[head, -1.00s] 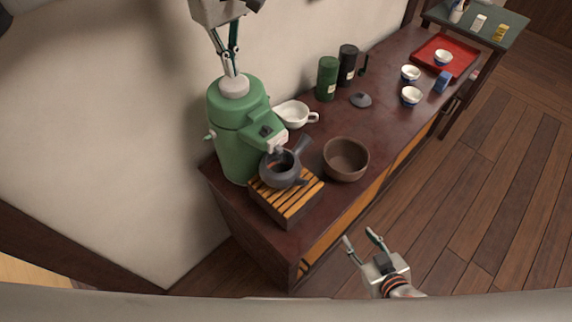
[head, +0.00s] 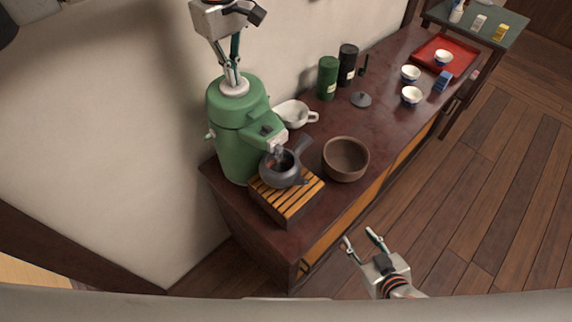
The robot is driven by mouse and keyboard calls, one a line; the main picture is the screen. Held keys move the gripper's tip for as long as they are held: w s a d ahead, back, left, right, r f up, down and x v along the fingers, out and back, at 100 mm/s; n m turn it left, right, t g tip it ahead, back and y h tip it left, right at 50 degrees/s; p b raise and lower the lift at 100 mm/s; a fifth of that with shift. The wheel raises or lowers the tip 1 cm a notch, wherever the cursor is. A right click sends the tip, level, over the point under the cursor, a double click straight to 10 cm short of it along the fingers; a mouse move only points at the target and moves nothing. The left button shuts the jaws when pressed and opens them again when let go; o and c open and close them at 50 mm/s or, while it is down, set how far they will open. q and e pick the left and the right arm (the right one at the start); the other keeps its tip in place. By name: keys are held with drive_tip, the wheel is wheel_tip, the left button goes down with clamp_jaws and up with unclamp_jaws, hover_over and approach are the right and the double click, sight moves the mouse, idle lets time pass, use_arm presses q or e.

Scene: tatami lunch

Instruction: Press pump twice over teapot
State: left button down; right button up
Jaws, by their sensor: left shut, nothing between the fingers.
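The green pump pot (head: 236,150) stands at the near left end of the dark cabinet. My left gripper (head: 235,84) is shut and empty, its fingertips on the white pump button (head: 234,89) on top, which sits low in the lid. The dark teapot (head: 283,172) is on the slatted wooden stand (head: 289,207) under the spout (head: 277,139), lid off, its handle pointing up and right. Something pale, like water or steam, shows between spout and teapot. My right gripper (head: 361,240) is open and empty in front of the cabinet, away from everything.
A brown bowl (head: 345,160) stands right of the teapot, and a white spouted cup (head: 292,113) behind it. A dark lid (head: 361,99), a green canister (head: 327,78) and a black canister (head: 347,65) are further back. Blue-white cups and a red tray (head: 462,61) are at the far end.

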use_arm(q)
drive_tip(key=shift+s+f, duration=0.1)
drive_tip(key=shift+f, duration=0.6)
drive_tip(key=shift+r, duration=2)
wheel_tip(320, 180, up, 6)
idle(0.3)
